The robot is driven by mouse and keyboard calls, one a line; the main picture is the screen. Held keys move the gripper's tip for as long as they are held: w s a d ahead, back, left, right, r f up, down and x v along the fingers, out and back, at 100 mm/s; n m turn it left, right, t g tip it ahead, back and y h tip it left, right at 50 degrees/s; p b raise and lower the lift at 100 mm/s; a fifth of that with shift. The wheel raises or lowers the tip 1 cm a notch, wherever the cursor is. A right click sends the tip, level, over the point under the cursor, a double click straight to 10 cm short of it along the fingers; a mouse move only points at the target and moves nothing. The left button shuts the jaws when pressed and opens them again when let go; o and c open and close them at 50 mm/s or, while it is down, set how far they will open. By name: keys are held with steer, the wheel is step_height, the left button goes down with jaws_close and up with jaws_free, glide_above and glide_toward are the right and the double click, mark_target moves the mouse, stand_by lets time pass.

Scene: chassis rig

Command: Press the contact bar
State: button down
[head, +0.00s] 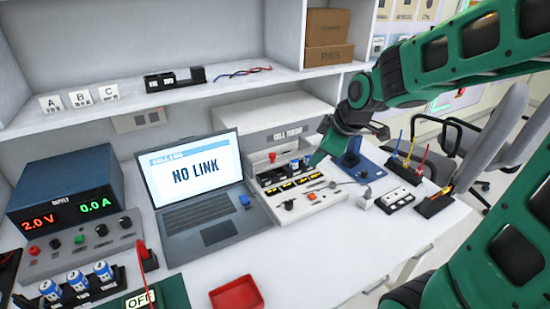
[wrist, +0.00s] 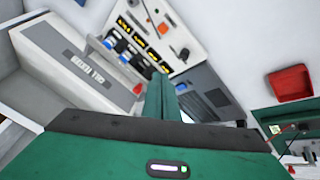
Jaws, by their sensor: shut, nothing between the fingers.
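The rig (head: 318,207) is a white tray-like unit on the bench, right of the laptop. It has a row of dark slots with blue-topped cells and yellow labels. In the wrist view the rig (wrist: 182,18) is at the upper middle. A long pale grey bar (wrist: 112,64), apparently the contact bar, runs along the slot row there. In the head view I cannot make the bar out clearly. My gripper (head: 314,160) is shut and empty, over the back edge of the rig near the slots. Its green fingers (wrist: 168,98) are together in the wrist view; contact with the bar cannot be told.
A laptop (head: 200,190) reading NO LINK stands left of the rig. A white box (head: 262,117) is behind it.

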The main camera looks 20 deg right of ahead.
steer(key=w+a+n+t+y, duration=0.1)
steer(key=w+a+n, duration=0.2)
steer(key=w+a, duration=0.1)
steer(key=shift+w+a+r+n, duration=0.35)
steer(key=shift+a+n, duration=0.05)
steer(key=shift+a, duration=0.35)
steer(key=shift+f, duration=0.1)
glide_toward(269, 164)
step_height(269, 164, down, 3)
steer(key=s+a, duration=0.2)
steer(key=shift+w+d+f, duration=0.1)
steer(key=shift+w+d, duration=0.15)
steer(key=shift+w, duration=0.45)
steer(key=shift+w+d+f, duration=0.1)
steer(key=shift+w+d, duration=0.1)
steer(key=shift+w, duration=0.55)
steer(key=shift+w+d, duration=0.25)
steer(key=shift+w, duration=0.45)
